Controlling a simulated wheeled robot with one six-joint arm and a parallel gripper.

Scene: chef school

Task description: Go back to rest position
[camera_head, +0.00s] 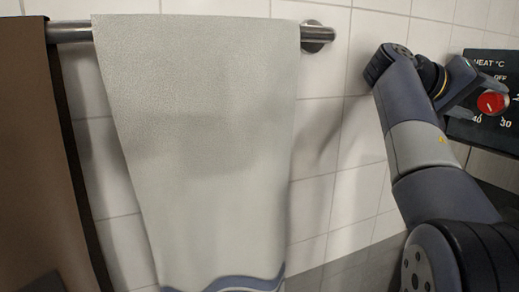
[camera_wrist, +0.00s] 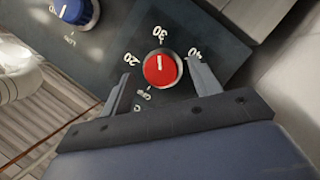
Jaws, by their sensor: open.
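My gripper (camera_wrist: 160,92) is open in the wrist view, with one finger on each side of a red knob (camera_wrist: 159,68). The knob has a white pointer line and sits on a dark panel (camera_wrist: 228,32) with white numbers around it. I cannot tell whether the fingers touch the knob. In the head view my arm reaches up the right side, and the red knob (camera_head: 492,102) shows just beyond its end at the right edge. The fingertips are not clear in that view.
A blue knob (camera_wrist: 75,10) is on the same panel. In the head view a pale towel (camera_head: 205,130) and a brown cloth (camera_head: 35,160) hang from a metal rail (camera_head: 70,33) on a white tiled wall (camera_head: 345,180), left of my arm.

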